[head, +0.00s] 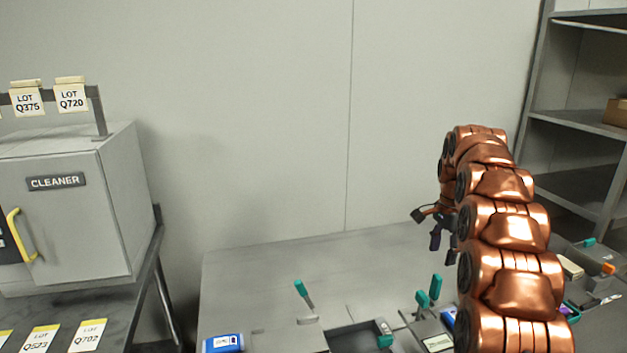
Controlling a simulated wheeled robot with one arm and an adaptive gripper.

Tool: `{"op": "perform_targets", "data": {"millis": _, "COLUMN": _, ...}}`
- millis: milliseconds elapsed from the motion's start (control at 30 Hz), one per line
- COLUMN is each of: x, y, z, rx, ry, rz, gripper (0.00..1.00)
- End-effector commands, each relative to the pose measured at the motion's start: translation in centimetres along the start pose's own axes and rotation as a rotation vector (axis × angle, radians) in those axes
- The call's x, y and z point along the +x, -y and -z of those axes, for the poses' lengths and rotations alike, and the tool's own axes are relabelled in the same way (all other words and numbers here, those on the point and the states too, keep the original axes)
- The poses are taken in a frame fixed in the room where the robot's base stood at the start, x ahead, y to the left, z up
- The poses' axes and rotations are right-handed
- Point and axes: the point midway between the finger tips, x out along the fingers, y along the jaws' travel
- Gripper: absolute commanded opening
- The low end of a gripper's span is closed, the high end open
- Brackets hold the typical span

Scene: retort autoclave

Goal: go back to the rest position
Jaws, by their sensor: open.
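My gripper (434,231) shows in the head view, right of the middle, at the far end of my copper-coloured arm. It is open and its jaws look empty. It hangs above the grey table (270,267), apart from the things at the table's front. My arm hides part of the gripper and part of the table's right side.
A grey cleaner cabinet (70,240) with a yellow handle stands at left. Teal-handled tools (302,292), a blue-labelled item (222,343) and a dark tray (355,338) lie at the table's front. Shelving (575,122) stands at right. The table's back left is bare.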

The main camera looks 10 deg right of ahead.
Motion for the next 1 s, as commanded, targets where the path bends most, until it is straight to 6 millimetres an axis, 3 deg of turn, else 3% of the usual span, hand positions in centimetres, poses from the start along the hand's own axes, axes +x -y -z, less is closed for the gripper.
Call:
{"op": "perform_targets", "data": {"millis": 467, "x": -4.3, "y": -5.7, "z": -8.8, "rx": -0.328, "ry": 0.024, "rz": -0.024, "gripper": 0.54}}
{"op": "perform_targets", "data": {"millis": 1000, "x": -6.3, "y": -15.8, "z": -18.1, "rx": -0.722, "ry": 0.055, "rz": -0.057, "gripper": 0.54}}
